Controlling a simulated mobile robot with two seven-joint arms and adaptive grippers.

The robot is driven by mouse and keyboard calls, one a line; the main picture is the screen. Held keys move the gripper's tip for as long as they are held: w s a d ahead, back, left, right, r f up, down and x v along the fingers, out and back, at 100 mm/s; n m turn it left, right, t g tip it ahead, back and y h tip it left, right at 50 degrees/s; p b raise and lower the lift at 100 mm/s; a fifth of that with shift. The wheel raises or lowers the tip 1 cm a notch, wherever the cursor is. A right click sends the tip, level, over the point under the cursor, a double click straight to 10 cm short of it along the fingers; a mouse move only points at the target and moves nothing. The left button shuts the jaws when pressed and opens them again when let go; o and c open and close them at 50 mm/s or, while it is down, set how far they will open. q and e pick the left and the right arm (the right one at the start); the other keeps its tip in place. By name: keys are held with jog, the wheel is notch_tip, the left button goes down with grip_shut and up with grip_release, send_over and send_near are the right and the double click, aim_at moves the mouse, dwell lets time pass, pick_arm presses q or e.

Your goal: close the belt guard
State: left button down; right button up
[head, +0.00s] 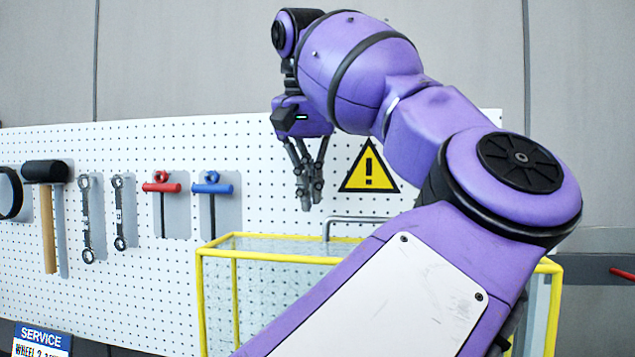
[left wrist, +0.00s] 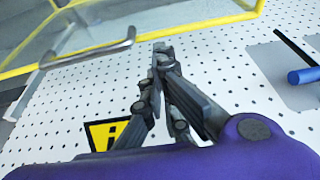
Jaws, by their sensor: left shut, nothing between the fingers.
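The belt guard (head: 272,257) is a clear-panelled box with a yellow frame, at the lower middle of the head view. A grey bar handle (head: 350,219) rises at its top edge. In the left wrist view, the guard's yellow frame (left wrist: 200,27) and handle (left wrist: 98,50) show at the upper left. My left gripper (head: 308,196) points down above the guard, in front of the pegboard. Its fingers are together and empty in the left wrist view (left wrist: 162,50), apart from the handle. My left arm hides much of the guard's right side. My right gripper is out of view.
A white pegboard (head: 110,300) stands behind, with a mallet (head: 48,210), wrenches (head: 88,220), and red-handled (head: 161,188) and blue-handled (head: 212,188) tools. A yellow warning sign (head: 369,172) is near my left gripper. A service sign (head: 42,340) is at the lower left.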

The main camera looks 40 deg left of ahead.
pick_arm(q)
jog(key=x, duration=0.5)
jog(key=shift+w+r, duration=0.1)
jog(key=shift+w, duration=0.2)
jog(key=shift+w+a+f, duration=0.1)
jog(key=shift+f, duration=0.55)
jog(key=shift+w+f, duration=0.1)
